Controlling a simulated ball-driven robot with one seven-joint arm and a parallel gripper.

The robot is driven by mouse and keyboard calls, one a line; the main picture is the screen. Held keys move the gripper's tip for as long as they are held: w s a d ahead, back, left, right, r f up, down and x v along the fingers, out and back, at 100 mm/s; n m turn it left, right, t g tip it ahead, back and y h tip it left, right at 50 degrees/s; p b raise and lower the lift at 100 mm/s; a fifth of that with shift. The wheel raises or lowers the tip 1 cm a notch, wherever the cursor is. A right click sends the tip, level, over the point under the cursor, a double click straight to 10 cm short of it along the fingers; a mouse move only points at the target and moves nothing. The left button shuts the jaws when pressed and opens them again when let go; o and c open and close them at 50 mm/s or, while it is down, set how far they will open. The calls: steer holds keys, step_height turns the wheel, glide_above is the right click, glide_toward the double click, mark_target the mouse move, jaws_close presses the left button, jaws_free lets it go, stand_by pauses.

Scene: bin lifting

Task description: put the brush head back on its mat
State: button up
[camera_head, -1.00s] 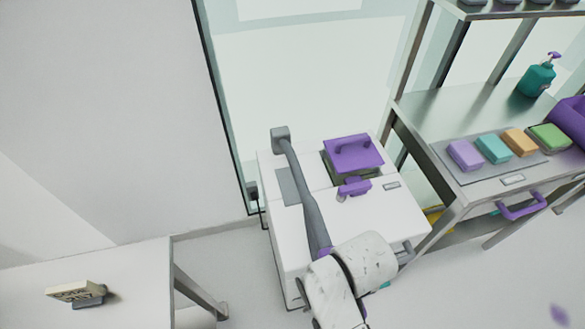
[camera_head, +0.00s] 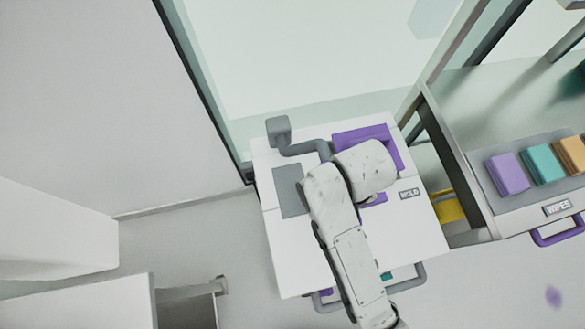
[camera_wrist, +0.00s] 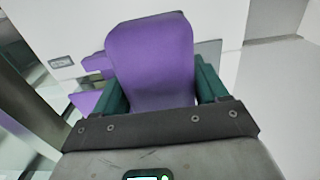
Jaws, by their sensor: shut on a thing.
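The brush has a grey block-shaped head (camera_head: 278,130) and a bent grey handle (camera_head: 305,148) that runs under my arm. The head shows at the back left corner of the white cabinet top, beyond the mat; whether it touches anything I cannot tell. A plain grey mat (camera_head: 288,192) lies on the left part of the top, with nothing seen on it. In the wrist view my gripper (camera_wrist: 160,90) has green fingers shut on a purple piece (camera_wrist: 150,60), which looks like the brush's grip. In the head view my arm hides the gripper.
A metal shelf (camera_head: 470,140) with coloured wipes stands to the right. A glass panel (camera_head: 290,60) rises behind.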

steer(key=w+a+f+b, duration=0.4)
steer(key=w+a, duration=0.2)
steer(key=a, duration=0.1)
glide_above(292, 190)
steer(key=f, duration=0.4)
steer(key=shift+s+d+f, duration=0.15)
steer(key=shift+d+f, duration=0.15)
steer(key=shift+f, duration=0.05)
steer(key=shift+a+f, duration=0.25)
steer(key=shift+f, duration=0.15)
steer(key=shift+w+f+p, duration=0.2)
steer(key=shift+f+p, duration=0.15)
steer(key=shift+f, duration=1.3)
steer(key=shift+f, duration=0.2)
steer(key=o, duration=1)
steer(key=shift+r, duration=0.1)
